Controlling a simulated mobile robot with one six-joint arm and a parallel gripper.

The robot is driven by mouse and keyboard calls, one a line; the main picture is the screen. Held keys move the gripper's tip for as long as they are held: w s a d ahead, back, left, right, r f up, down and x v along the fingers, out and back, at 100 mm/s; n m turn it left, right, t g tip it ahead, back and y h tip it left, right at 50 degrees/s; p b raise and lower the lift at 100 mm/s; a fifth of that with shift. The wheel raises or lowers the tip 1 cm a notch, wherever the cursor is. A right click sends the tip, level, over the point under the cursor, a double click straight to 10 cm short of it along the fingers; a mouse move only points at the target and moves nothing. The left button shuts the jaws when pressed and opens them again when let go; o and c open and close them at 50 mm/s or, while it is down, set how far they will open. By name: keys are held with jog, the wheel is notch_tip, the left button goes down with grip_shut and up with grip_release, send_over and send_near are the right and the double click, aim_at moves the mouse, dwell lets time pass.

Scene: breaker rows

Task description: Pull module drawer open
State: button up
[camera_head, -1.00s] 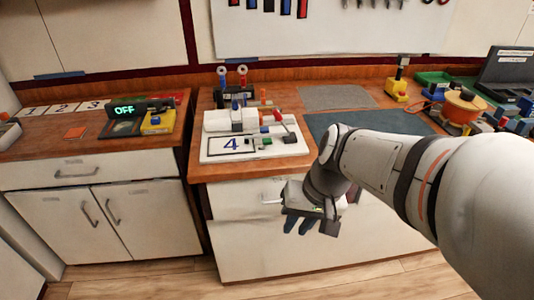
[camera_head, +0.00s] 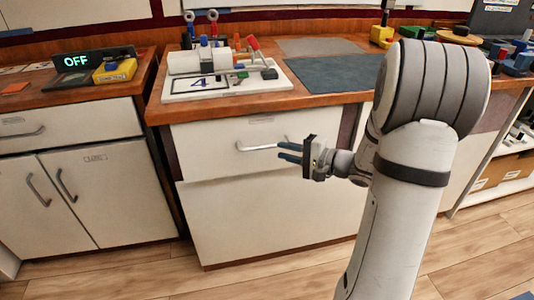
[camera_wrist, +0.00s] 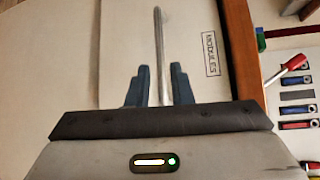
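The module drawer (camera_head: 215,137) has a white front under the countertop and looks shut in the head view. Its silver bar handle (camera_head: 262,147) is at the middle of the front. The wrist view shows the handle (camera_wrist: 160,45) and a label (camera_wrist: 212,52) reading MODULES on the drawer front. My gripper (camera_head: 289,152) is open at the handle's right end, its dark blue fingers pointing left. In the wrist view the handle runs between the two fingertips (camera_wrist: 159,75), with a small gap visible on each side.
A white cabinet (camera_head: 75,190) stands at the left. The wooden floor (camera_head: 240,283) in front of the drawer is clear.

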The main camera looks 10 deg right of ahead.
aim_at(268, 147)
jog(key=b+x, duration=0.1)
jog(key=x, duration=0.6)
jog(key=shift+c, duration=0.4)
grip_shut()
jog(key=shift+s, duration=0.1)
